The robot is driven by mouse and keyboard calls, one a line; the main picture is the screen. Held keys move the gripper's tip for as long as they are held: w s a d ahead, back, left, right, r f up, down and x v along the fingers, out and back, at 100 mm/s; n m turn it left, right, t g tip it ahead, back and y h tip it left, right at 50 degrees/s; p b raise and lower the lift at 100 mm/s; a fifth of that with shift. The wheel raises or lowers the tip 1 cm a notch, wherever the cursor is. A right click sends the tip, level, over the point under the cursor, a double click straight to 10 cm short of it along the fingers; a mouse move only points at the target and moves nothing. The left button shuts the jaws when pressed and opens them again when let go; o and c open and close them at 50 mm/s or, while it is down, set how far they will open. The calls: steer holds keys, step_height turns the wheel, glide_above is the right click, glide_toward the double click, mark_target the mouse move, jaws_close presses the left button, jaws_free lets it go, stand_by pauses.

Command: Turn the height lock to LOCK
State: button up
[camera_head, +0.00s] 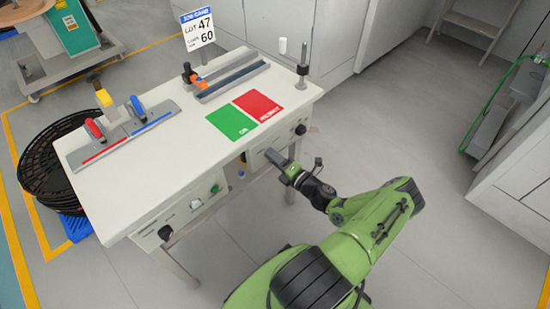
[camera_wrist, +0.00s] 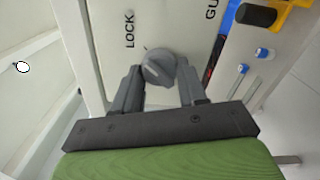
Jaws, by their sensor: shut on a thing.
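The height lock is a round grey knob (camera_wrist: 158,68) on a pale panel in the wrist view. A black LOCK label (camera_wrist: 129,30) stands beyond it to its upper left, and a cut-off label starting "GU" (camera_wrist: 212,9) to its upper right. The knob has a raised lighter ridge; I cannot tell for sure which label it points to. My gripper (camera_wrist: 160,88) has one dark finger on each side of the knob and is shut on it. In the head view my gripper (camera_head: 276,161) is at the front of the white bench (camera_head: 180,150) and hides the knob.
Black knobs (camera_head: 300,129) and a green button (camera_head: 214,188) sit on the bench front. Green and red mats (camera_head: 232,122) and steel rails (camera_head: 235,82) lie on top. In the wrist view, blue-capped parts (camera_wrist: 262,53) are at the right. Floor right of my arm is clear.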

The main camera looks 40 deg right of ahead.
steer(key=shift+m, duration=0.5)
steer(key=o, duration=1.1)
steer(key=shift+c, duration=0.2)
steer(key=shift+s, duration=0.1)
steer(key=s+p, duration=0.2)
steer(key=s, duration=1.3)
steer(key=shift+s+d, duration=0.25)
steer(key=shift+s, duration=0.1)
